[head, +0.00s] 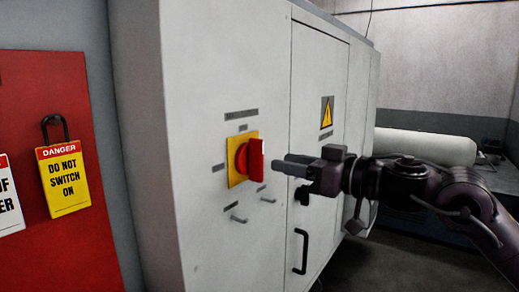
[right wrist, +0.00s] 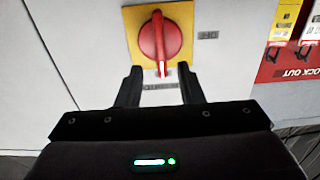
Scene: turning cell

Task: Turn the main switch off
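The main switch is a red rotary knob (head: 251,160) on a yellow plate (head: 237,178), on the pale cabinet's side. Its grip bar stands upright in the head view. In the right wrist view the knob (right wrist: 160,38) shows a white mark at the lower end of its bar. My right gripper (head: 284,165) is just right of the knob in the head view, with a small gap. In the right wrist view its two fingers (right wrist: 160,67) are apart, one to each side of the knob's line, with nothing between them. My left gripper is not in view.
Two small hooks or levers (head: 239,218) stick out below the switch. The cabinet door has a black handle (head: 300,251) and a yellow warning sign (head: 327,113). A red board (head: 30,110) at left bears a padlock (head: 55,130) and a yellow danger tag (head: 63,180).

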